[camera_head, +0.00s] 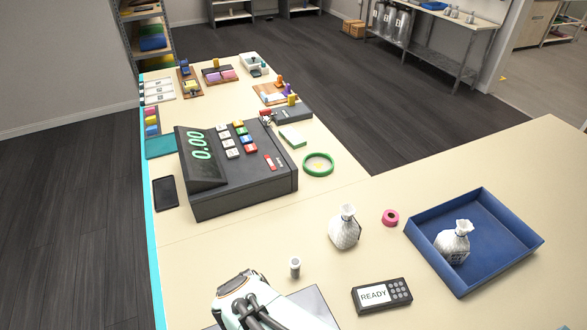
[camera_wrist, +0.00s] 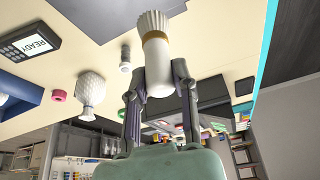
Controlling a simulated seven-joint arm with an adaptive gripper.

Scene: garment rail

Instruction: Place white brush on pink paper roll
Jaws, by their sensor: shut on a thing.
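In the wrist view, my gripper (camera_wrist: 158,80) is shut on the white brush (camera_wrist: 156,58), which has a ribbed, flared white end, a yellow band and a smooth white handle between the fingers. In the head view, my arm's end is at the bottom left of centre, and the brush cannot be clearly made out there. The pink paper roll (camera_head: 390,217) is a small ring lying on the counter between a white tied bag and the blue tray. It also shows at the left of the wrist view (camera_wrist: 60,95), apart from my gripper.
A white bag (camera_head: 344,229), a small grey cylinder (camera_head: 295,267) and a card reader (camera_head: 382,296) stand near the roll. The blue tray (camera_head: 421,246) holds another bag (camera_head: 453,243). A cash register (camera_head: 240,180) and green tape ring (camera_head: 318,164) are farther back. The counter's right side is clear.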

